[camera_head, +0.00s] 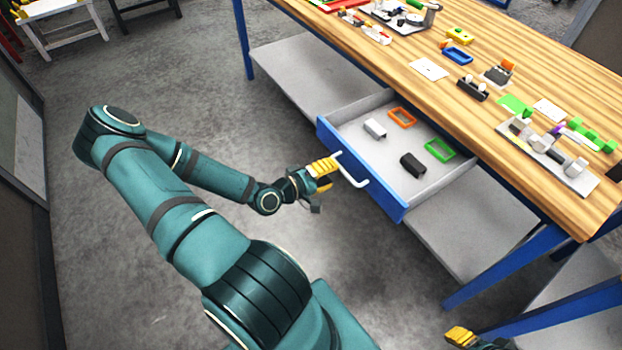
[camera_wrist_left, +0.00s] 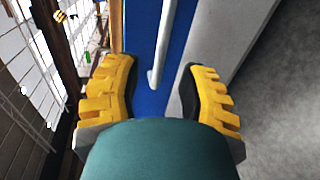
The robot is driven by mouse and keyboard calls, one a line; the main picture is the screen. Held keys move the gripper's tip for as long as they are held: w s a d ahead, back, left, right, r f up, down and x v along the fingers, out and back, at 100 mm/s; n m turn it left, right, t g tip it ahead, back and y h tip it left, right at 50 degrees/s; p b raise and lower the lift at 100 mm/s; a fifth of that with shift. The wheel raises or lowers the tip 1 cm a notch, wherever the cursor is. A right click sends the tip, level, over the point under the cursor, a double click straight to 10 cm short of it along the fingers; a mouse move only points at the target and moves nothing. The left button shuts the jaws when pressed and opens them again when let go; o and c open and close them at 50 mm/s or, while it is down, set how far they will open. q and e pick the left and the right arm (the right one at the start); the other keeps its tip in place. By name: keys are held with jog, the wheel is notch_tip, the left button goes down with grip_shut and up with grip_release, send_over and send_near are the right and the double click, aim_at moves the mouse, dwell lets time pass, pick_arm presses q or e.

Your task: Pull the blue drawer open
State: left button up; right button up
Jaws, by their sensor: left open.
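The blue drawer (camera_head: 382,187) is pulled out from under the wooden-topped workbench, and its inside shows. Its pale bar handle (camera_head: 352,172) is on the blue front. My left gripper (camera_head: 326,168) is at the handle's left end, with yellow fingers. In the left wrist view the left gripper (camera_wrist_left: 157,92) is open, its fingers apart on either side of the handle (camera_wrist_left: 163,45), in front of the blue drawer front (camera_wrist_left: 145,30). I cannot tell whether a finger touches the handle. A yellow fingertip of my right gripper (camera_head: 460,336) shows at the bottom edge; most of that gripper is hidden.
The drawer holds a grey block (camera_head: 375,129), a black block (camera_head: 412,165), an orange frame (camera_head: 402,117) and a green frame (camera_head: 440,150). Several small parts lie on the wooden bench top (camera_head: 400,70). A lower shelf (camera_head: 310,75) runs underneath. The floor before the drawer is clear.

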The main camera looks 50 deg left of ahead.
pick_arm(q)
jog(key=v, duration=0.7)
jog(key=shift+s, duration=0.25)
jog(key=shift+r, duration=0.1)
jog(key=w+d+f+m+g+h, duration=0.35)
jog(key=w+d, duration=0.25)
jog(key=d, duration=0.2)
jog(key=s+d+f+m+g, duration=0.1)
jog(key=d+m+g, duration=0.4)
jog(key=d, duration=0.6)
jog(key=s+d+f+m+g, duration=0.1)
jog(key=d+f+m+g, duration=0.2)
jog(key=d, duration=0.9)
jog(key=m+g, duration=0.2)
jog(key=m, duration=0.2)
jog(key=shift+f+g, duration=0.35)
jog(key=shift+f, duration=0.05)
jog(key=shift+s+y, duration=0.15)
jog(key=shift+y, duration=0.1)
